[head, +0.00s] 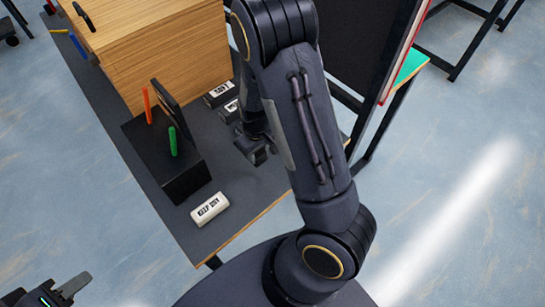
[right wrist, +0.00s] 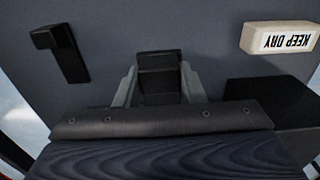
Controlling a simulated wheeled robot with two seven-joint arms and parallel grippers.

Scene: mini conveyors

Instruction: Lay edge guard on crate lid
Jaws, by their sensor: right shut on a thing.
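The wooden crate (head: 165,45) stands at the back of the dark table in the head view, its lid on top. My right gripper (head: 258,152) is low over the table, to the right of the crate's near end. In the right wrist view my right gripper (right wrist: 160,88) is shut on a dark piece (right wrist: 160,62), which looks like the edge guard. In the head view my arm hides most of that piece. My left gripper (head: 68,292) is at the lower left corner, away from the table, partly cut off; its opening is unclear.
A black box (head: 185,180) with red and green upright pieces stands left of my right gripper. A dark bent piece (right wrist: 62,52) shows in the right wrist view.

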